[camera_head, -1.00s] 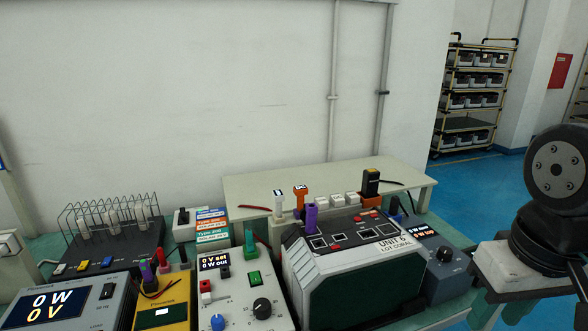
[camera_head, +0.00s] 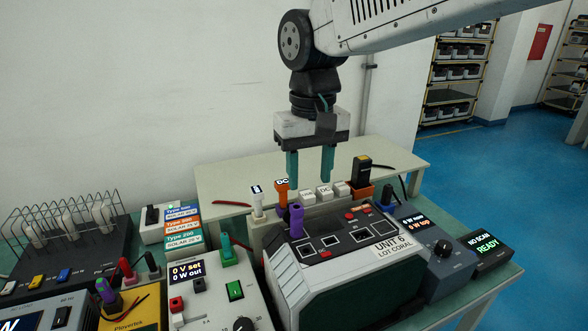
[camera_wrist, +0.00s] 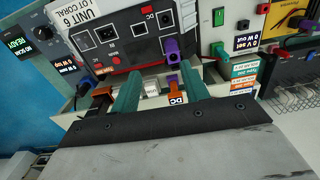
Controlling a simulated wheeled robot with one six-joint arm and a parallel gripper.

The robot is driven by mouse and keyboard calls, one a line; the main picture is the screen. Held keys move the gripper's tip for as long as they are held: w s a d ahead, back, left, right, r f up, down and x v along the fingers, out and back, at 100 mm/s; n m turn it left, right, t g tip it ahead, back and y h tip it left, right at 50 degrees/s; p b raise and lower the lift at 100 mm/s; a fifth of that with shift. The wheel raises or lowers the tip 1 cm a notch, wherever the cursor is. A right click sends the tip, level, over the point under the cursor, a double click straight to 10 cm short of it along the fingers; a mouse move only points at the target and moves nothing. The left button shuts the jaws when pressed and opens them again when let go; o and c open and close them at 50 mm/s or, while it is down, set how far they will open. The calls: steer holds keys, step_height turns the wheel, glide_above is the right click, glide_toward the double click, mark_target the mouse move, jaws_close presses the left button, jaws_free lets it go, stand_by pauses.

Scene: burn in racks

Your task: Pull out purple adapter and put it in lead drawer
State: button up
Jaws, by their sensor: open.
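A purple adapter (camera_head: 296,218) stands upright in the top panel of the UNIT 6 box (camera_head: 372,222), just in front of an orange DC plug (camera_head: 281,190). The wrist view shows this purple piece on the panel (camera_wrist: 171,48), and purple beside the orange DC plug too. My gripper (camera_head: 310,174) is open and empty, fingers pointing down. In the head view it appears above the white blocks behind the panel, right of the adapter. In the wrist view its two teal fingertips (camera_wrist: 160,78) are spread near the panel's rear edge. I cannot identify the lead drawer.
A black-and-orange plug (camera_head: 362,172) and white blocks (camera_head: 325,192) stand behind the panel. A pale table (camera_head: 230,178) lies behind. Instruments crowd the bench at left, including a yellow one (camera_head: 135,318) with another purple plug (camera_head: 106,292). A READY scanner box (camera_head: 487,248) stands right.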

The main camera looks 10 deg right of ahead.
mark_target(295, 204)
steer(key=shift+w+a+f, duration=0.2)
steer(key=shift+w+a, duration=0.1)
steer(key=shift+a, duration=0.3)
steer(key=shift+w+a+f, duration=0.15)
steer(key=shift+w+a, duration=0.1)
steer(key=shift+a, duration=0.35)
step_height(295, 204, down, 8)
steer(key=shift+r, duration=0.25)
jaws_close()
